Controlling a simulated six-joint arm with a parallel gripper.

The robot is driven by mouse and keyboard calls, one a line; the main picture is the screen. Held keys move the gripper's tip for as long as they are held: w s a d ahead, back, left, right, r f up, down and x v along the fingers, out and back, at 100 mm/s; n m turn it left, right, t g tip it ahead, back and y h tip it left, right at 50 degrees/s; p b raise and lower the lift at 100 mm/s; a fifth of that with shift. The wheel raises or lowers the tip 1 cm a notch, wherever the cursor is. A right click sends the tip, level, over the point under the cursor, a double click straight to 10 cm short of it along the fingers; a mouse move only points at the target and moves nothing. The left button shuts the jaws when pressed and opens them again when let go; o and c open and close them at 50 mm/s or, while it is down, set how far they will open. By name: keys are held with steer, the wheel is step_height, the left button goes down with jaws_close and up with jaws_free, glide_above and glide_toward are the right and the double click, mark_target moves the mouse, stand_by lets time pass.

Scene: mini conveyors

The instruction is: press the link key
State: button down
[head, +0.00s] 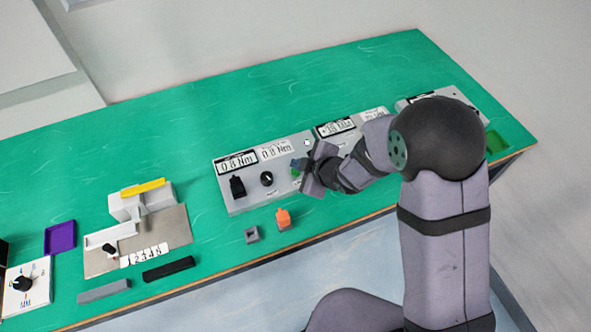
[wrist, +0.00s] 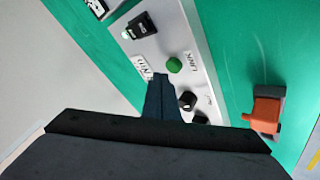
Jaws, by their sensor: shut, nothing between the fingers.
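The link key is a round green button (wrist: 174,65) on a grey panel (wrist: 203,85), beside a printed LINK label (wrist: 190,62) in the wrist view. My gripper (wrist: 160,77) is shut and empty. Its fingertips are just beside the green button in that view; I cannot tell whether they touch it. In the head view my gripper (head: 299,165) is low over the right part of the grey panel (head: 245,203), and it hides most of the button there.
The panel also bears a black switch (head: 237,186), a black knob (head: 267,178) and 0.8 Nm displays (head: 236,163). An orange piece (head: 283,218) and a small grey block (head: 252,234) sit in front. A sorting fixture (head: 140,205) and purple tray (head: 60,238) stand left. The green table's back is clear.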

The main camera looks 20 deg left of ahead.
mark_target(298, 177)
steer(key=shift+f+b, duration=0.45)
steer(key=shift+f+b, duration=0.35)
steer(key=shift+f, duration=0.05)
stand_by(1.1)
steer(key=shift+r, duration=0.1)
steer(key=shift+r+p, duration=0.7)
steer(key=shift+r, duration=0.05)
steer(key=shift+r, duration=0.1)
steer(key=shift+r+p, duration=2.15)
steer(key=shift+r, duration=0.3)
